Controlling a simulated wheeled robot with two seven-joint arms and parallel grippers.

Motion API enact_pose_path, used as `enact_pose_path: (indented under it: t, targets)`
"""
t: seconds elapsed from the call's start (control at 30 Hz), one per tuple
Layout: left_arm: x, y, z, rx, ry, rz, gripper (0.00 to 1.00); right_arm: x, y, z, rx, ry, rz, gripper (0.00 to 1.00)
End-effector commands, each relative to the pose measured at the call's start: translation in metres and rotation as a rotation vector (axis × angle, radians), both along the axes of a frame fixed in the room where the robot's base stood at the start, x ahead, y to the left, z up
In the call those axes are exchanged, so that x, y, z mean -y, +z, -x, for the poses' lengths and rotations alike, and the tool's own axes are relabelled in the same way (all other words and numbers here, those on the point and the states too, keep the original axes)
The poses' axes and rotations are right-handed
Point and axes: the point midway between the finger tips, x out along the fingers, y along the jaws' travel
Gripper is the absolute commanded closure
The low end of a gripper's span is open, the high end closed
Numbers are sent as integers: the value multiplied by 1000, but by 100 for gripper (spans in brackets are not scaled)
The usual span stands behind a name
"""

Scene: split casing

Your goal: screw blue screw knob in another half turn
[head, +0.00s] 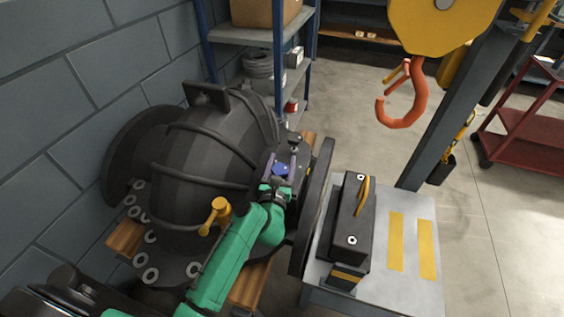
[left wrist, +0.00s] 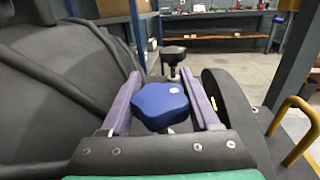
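The blue screw knob (head: 280,169) sits on the flange along the right side of the dark casing (head: 205,140). My left gripper (head: 282,163) reaches it from below in the head view, with its purple fingers either side of the knob. In the left wrist view the blue knob (left wrist: 161,106) fills the gap between the fingers of my left gripper (left wrist: 163,78), which appear to touch its sides. A bit of the knob's metal shank shows below it. How deep it sits is hidden. My right gripper is not in view.
A yellow handle (head: 215,213) sticks up left of my arm. A dark upright disc (head: 314,205) stands close on the right, beside a metal table (head: 415,285). An orange hook (head: 405,105) hangs at upper right.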

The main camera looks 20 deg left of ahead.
Motion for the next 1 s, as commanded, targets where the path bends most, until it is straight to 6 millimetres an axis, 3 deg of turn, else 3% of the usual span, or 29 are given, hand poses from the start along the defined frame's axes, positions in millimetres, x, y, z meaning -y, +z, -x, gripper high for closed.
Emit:
enact_pose_path:
  t: [0.37, 0.7, 1.0]
  targets:
    - [1, 4, 0, 0, -51, -4, 94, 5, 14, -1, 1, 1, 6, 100]
    - [6, 5, 0, -2, -262, -7, 94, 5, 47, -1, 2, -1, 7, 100]
    - [12, 1, 2, -1, -454, -3, 94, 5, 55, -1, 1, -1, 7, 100]
